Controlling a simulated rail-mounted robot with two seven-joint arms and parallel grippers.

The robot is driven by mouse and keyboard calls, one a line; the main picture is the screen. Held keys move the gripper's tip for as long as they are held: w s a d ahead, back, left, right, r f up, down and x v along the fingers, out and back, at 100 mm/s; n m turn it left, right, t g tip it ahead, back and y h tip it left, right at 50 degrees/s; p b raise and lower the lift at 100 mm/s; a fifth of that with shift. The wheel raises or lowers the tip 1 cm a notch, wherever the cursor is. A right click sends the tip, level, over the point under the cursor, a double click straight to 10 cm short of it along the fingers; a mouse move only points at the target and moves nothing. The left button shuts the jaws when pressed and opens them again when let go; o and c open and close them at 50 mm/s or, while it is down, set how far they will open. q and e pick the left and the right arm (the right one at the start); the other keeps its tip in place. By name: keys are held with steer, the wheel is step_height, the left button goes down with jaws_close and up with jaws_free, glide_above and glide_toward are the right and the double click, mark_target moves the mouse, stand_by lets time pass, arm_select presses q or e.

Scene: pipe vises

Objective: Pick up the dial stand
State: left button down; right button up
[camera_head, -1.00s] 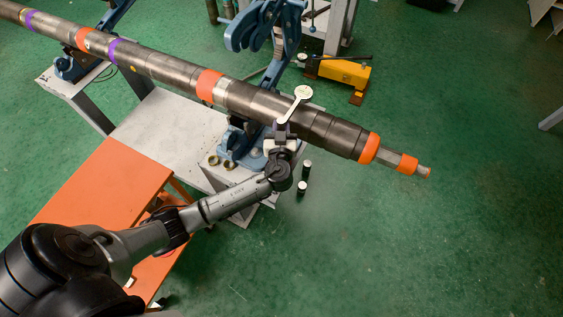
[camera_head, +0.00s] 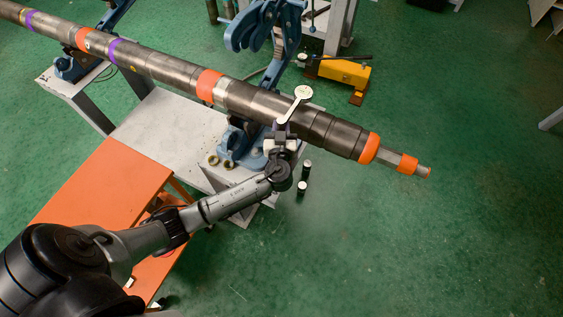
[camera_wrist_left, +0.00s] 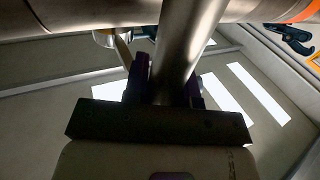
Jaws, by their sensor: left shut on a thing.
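The dial stand (camera_head: 297,103) shows in the head view as a pale round top with a narrow stem, seen against the near side of the long pipe. My left gripper (camera_head: 283,130) is shut on the stand's lower stem, just beside the pipe. In the left wrist view a smooth silver rod (camera_wrist_left: 190,35) rises between the two dark fingers of the left gripper (camera_wrist_left: 163,92). The stand's lower end is hidden by the gripper. I cannot tell whether the stand touches the pipe. My right gripper is in neither view.
The long pipe (camera_head: 165,68) with orange and purple bands lies across blue vises (camera_head: 240,143). An orange table (camera_head: 105,190) stands at left. Small dark cylinders (camera_head: 302,188) stand below the gripper. A yellow tool (camera_head: 345,72) lies behind. The green floor at right is clear.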

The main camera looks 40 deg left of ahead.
arm_select(q)
steer(key=shift+r, duration=0.2)
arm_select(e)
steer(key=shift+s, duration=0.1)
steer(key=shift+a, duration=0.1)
arm_select(q)
steer(key=d+r, duration=1.1)
steer(key=s+a+f+p, duration=0.15)
steer(key=s+a, duration=0.25)
steer(key=a, duration=0.7)
step_height(320, 180, down, 9)
steer(key=b, duration=0.6)
steer(key=shift+w+r, duration=0.15)
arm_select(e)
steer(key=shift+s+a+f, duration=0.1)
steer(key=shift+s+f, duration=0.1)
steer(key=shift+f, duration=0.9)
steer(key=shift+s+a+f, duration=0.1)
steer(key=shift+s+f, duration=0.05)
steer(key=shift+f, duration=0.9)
arm_select(q)
steer(key=shift+d, duration=0.1)
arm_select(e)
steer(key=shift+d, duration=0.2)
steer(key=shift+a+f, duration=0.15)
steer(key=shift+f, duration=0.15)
